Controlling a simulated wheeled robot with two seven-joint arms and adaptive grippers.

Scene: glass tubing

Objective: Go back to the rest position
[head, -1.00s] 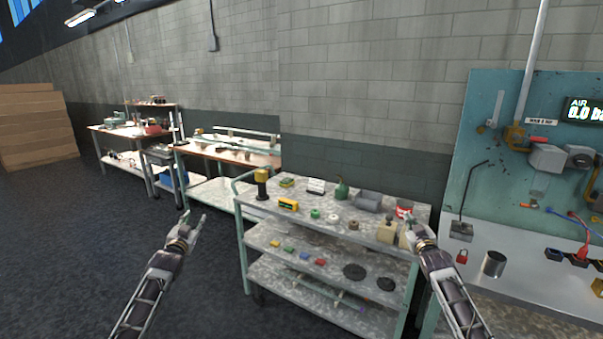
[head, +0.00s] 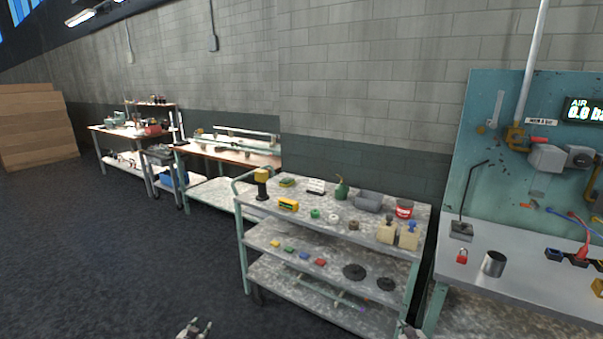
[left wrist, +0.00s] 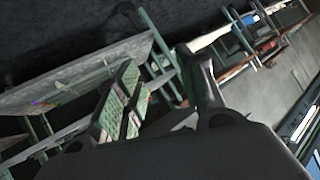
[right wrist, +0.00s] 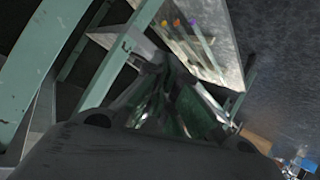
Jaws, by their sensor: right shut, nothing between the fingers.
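My left gripper (head: 196,327) shows only its tips at the bottom edge of the head view, over the dark floor. In the left wrist view its fingers (left wrist: 168,95) stand apart with nothing seen between them, so it is open. My right gripper (head: 411,331) shows only its tips at the bottom edge of the head view, in front of the cart's lower right corner. In the right wrist view its fingers (right wrist: 165,80) come together, shut and empty. Most of both arms is out of the head view.
A metal cart (head: 285,262) with small parts on several shelves stands ahead. To its right is a workbench (head: 475,275) with a teal panel (head: 480,110). Further benches (head: 235,154) stand at the back left. The dark floor (head: 100,250) at the left is clear.

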